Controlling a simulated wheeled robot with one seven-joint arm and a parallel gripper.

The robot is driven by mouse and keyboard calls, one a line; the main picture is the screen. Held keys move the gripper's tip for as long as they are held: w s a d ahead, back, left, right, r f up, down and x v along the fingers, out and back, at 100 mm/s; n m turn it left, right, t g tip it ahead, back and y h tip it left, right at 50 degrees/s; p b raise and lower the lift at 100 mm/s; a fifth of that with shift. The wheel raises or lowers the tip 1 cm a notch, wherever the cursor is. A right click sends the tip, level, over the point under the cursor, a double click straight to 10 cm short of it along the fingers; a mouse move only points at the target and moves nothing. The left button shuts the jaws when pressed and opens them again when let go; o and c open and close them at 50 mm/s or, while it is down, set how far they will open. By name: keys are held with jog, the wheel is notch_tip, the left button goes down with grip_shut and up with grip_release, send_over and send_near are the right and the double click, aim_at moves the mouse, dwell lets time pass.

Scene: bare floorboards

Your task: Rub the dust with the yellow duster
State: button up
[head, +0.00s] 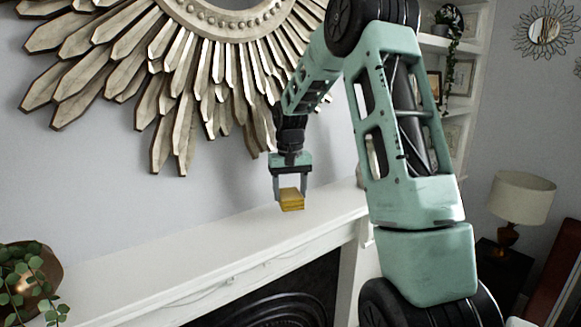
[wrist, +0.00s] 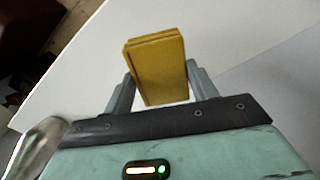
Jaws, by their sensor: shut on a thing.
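The yellow duster (head: 291,199) is a small folded block held between the fingers of my gripper (head: 290,190). My gripper is shut on it, and it sits over the white mantel shelf (head: 215,238) toward its right end. In the wrist view the duster (wrist: 158,70) stands out between the two grey fingers (wrist: 155,88) above the pale shelf surface (wrist: 225,30). I cannot tell whether the duster touches the shelf. I cannot make out any dust on the shelf in either view.
A large sunburst mirror (head: 180,70) hangs on the wall just behind the shelf, close to my arm. A potted plant (head: 30,285) is at the left end. A lamp (head: 520,200) and wall shelves (head: 455,90) are at the right. The shelf between plant and gripper looks clear.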

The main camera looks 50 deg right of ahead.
jog(key=shift+w+r+p, duration=0.2)
jog(key=shift+r+p, duration=0.1)
jog(key=shift+r, duration=0.25)
jog(key=shift+s+r+p, duration=0.1)
jog(key=shift+r+p, duration=1.5)
jog(key=shift+r, duration=0.35)
